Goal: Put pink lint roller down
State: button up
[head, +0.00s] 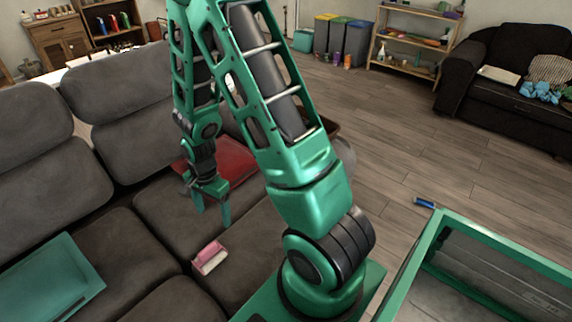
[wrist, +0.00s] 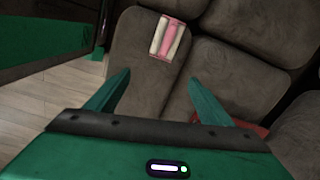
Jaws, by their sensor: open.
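The pink lint roller (head: 210,257) lies on the dark grey sofa seat (head: 150,240) in the head view, near the gaps between cushions. It also shows in the wrist view (wrist: 169,36), pink with pale parts, at the top centre, lying on a cushion. My gripper (head: 212,208) is above the sofa, behind the roller in the head view and apart from it. In the wrist view my gripper's fingers (wrist: 157,92) are spread wide with nothing between them.
A teal flat object (head: 50,280) lies on the sofa at the left. A red item (head: 228,160) lies on the seat behind my gripper. A green-framed box (head: 480,262) stands at the right. A small blue object (head: 424,203) is on the otherwise open wooden floor.

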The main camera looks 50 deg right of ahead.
jog(key=s+d+r+n, duration=0.3)
jog(key=d+r, duration=0.3)
jog(key=r, duration=0.3)
jog(key=s+d+r+n, duration=0.2)
jog(key=s+r+n, duration=0.1)
jog(key=s+r, duration=0.5)
jog(key=s+d+r+n, duration=0.2)
jog(key=s+r+n, duration=0.1)
jog(key=s+r, duration=0.6)
jog(key=s, duration=0.3)
jog(key=shift+d+r, duration=0.2)
jog(key=shift+d, duration=0.15)
jog(key=shift+w+f+h, duration=0.25)
jog(key=shift+w+h, duration=0.05)
jog(key=shift+w, duration=0.3)
